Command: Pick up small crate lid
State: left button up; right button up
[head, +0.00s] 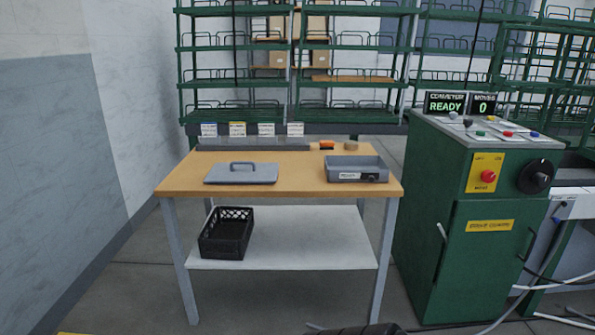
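The small crate lid (259,179) is a flat grey panel with a raised handle on top. It lies on the left part of the wooden table top (300,187), near the front edge. A shallow grey crate (343,176) with a label and a dark patch on its front stands on the right part of the table, apart from the lid. Neither of my grippers shows in the head view.
A black basket (226,233) sits on the table's lower white shelf (310,252). An orange-handled tool (327,145) and a tape roll (351,146) lie at the back. A green machine cabinet (480,245) stands right, a wall left, green racks behind. Cables cross the floor at right.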

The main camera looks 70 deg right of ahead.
aim_at(236, 172)
jog(key=z, duration=2)
